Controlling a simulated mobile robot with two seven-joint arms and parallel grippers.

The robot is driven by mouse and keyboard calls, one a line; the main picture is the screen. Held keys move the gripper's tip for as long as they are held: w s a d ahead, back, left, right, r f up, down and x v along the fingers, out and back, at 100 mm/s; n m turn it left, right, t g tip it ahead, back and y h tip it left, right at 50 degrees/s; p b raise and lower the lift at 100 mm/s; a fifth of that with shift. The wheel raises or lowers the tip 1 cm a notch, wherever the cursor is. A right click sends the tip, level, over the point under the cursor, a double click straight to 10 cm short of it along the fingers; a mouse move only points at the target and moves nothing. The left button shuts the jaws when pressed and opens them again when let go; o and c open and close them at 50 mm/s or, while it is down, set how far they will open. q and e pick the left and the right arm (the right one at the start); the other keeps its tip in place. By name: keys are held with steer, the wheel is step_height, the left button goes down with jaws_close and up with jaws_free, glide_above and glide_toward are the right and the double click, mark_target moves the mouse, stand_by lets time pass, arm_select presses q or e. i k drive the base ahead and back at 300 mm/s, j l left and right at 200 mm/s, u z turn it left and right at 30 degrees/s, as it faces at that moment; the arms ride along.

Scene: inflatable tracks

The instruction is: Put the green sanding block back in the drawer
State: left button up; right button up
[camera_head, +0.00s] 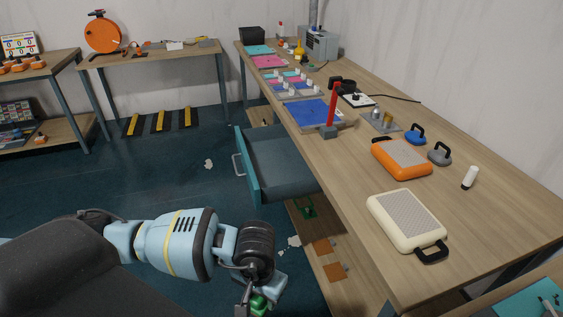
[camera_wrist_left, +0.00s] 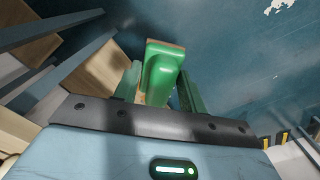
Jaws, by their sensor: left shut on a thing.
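The green sanding block (camera_head: 259,304) is at the bottom of the head view, partly hidden by my left gripper (camera_head: 256,297). In the left wrist view the green sanding block (camera_wrist_left: 161,75) sits between the two fingers of my left gripper (camera_wrist_left: 157,85), which is shut on it. The teal drawer (camera_head: 278,165) under the long workbench is pulled open, and its inside looks empty from here. The block and gripper are in front of the drawer, nearer to me and apart from it. My right gripper is not in view.
The long workbench (camera_head: 330,150) carries an orange case (camera_head: 402,158), a cream case (camera_head: 405,222) and a blue pad (camera_head: 306,112). A lower shelf (camera_head: 315,250) lies below the drawer.

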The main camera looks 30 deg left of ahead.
mark_target(279, 164)
steer(key=i+j, duration=0.15)
steer(key=j, duration=0.3)
steer(key=i+j, duration=0.2)
steer(key=j, duration=0.3)
steer(key=i+j, duration=0.15)
steer(key=j, duration=0.3)
steer(key=i+j, duration=0.15)
steer(key=j, duration=0.35)
steer(key=i+j, duration=0.2)
steer(key=j, duration=0.25)
steer(key=i+j, duration=0.15)
steer(key=j, duration=0.35)
steer(key=i+j, duration=0.15)
steer(key=j, duration=0.3)
steer(key=i+j, duration=0.2)
steer(key=j, duration=0.3)
steer(key=j+z, duration=0.25)
steer(key=l+z, duration=0.1)
steer(key=z, duration=1.05)
steer(key=i, duration=0.2)
